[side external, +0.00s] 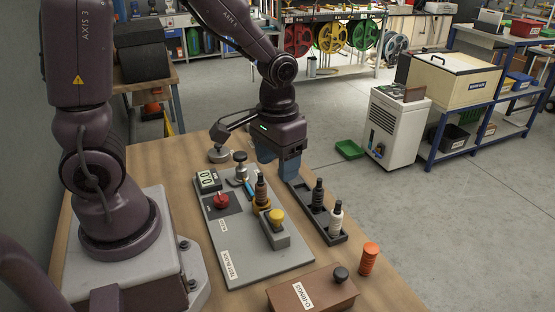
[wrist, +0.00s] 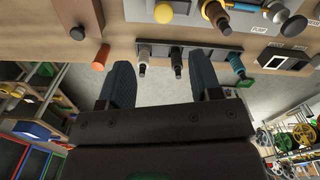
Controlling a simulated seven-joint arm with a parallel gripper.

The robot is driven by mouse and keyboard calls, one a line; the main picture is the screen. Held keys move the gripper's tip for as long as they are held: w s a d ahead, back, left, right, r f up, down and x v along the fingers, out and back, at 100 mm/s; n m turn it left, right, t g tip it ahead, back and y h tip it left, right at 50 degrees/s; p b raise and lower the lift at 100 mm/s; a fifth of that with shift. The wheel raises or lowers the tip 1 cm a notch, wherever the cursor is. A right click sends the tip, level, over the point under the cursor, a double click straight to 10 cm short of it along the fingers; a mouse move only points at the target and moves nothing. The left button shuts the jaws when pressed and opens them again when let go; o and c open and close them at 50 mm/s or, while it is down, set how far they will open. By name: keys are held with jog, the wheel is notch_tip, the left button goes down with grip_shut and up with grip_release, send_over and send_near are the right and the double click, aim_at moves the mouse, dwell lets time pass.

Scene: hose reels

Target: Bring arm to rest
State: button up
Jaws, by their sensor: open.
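My gripper (side external: 279,176) hangs above the far end of a dark rack (side external: 331,236), with its blue fingers apart and nothing between them. In the wrist view my gripper (wrist: 165,72) is also open, its two fingers spread below the rack (wrist: 158,48). The rack holds a dark fitting (side external: 318,195) and a white-topped fitting (side external: 336,218). A teal fitting (wrist: 236,65) shows at the rack's right end in the wrist view; my gripper seems to hide that end in the side view.
A grey test panel (side external: 240,262) carries a counter (side external: 208,181), a red knob (side external: 221,201), a yellow button (side external: 277,215) and a brown-topped fitting (side external: 262,192). An orange cylinder (side external: 368,259) and a brown O-rings box (side external: 312,289) stand at the near edge. Open floor lies right.

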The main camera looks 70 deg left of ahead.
jog(key=s+r+m+t, duration=0.1)
jog(key=s+r+t, duration=0.1)
jog(key=s+r, duration=0.2)
jog(key=s+d+r+m+t, duration=0.1)
jog(key=s+r+m+t, duration=0.1)
jog(key=r, duration=0.8)
jog(key=shift+s+d+r+t, duration=0.35)
jog(key=shift+s+t, duration=0.45)
jog(key=shift+s, duration=0.35)
